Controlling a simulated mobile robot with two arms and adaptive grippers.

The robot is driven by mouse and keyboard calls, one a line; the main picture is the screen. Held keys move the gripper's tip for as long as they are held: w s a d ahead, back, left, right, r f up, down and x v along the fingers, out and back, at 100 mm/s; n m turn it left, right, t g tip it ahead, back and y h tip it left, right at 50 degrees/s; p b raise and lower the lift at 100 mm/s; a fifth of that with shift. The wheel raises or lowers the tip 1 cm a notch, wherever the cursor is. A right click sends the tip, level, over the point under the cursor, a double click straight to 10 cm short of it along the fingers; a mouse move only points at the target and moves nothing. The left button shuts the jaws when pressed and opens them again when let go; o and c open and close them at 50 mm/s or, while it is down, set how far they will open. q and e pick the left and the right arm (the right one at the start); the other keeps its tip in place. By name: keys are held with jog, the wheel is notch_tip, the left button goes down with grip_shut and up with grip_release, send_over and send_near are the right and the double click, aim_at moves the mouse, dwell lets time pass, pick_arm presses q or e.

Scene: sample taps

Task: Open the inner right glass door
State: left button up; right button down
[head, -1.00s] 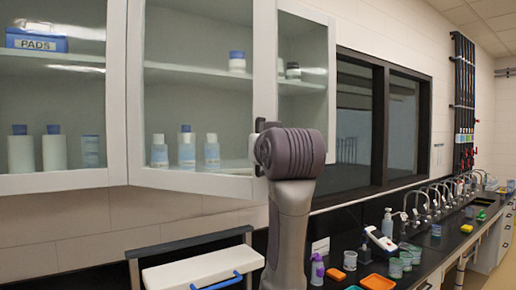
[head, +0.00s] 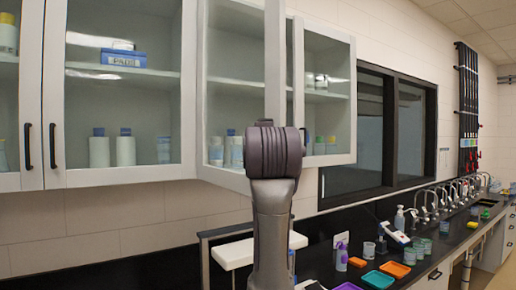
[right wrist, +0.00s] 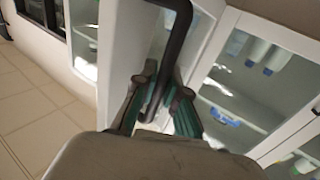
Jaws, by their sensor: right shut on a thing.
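The inner right glass door (head: 236,70) has a white frame and stands partly open, swung out from the wall cabinet at an angle. My right arm's wrist covers its lower free edge in the head view. My right gripper (right wrist: 160,92) is shut on the door's black bar handle (right wrist: 178,40), which passes between its fingers in the right wrist view. In the head view the fingers and handle are hidden behind my wrist. My left gripper is in neither view.
Closed glass doors with black handles (head: 53,146) are at the left. Bottles and jars stand on shelves behind glass. Below, a black counter holds an orange tray (head: 395,270), a blue tray (head: 380,280), jars and several taps. A dark window (head: 370,130) is at the right.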

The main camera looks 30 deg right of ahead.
jog(key=shift+d+r, duration=0.1)
jog(key=shift+r, duration=0.1)
jog(key=c, duration=1.3)
grip_release()
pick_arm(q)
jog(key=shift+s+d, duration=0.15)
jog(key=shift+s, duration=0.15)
pick_arm(e)
jog(key=shift+o, duration=0.5)
jog(key=shift+a, duration=0.2)
jog(key=shift+f, duration=0.1)
jog(key=shift+d, duration=0.1)
jog(key=v, duration=1.2)
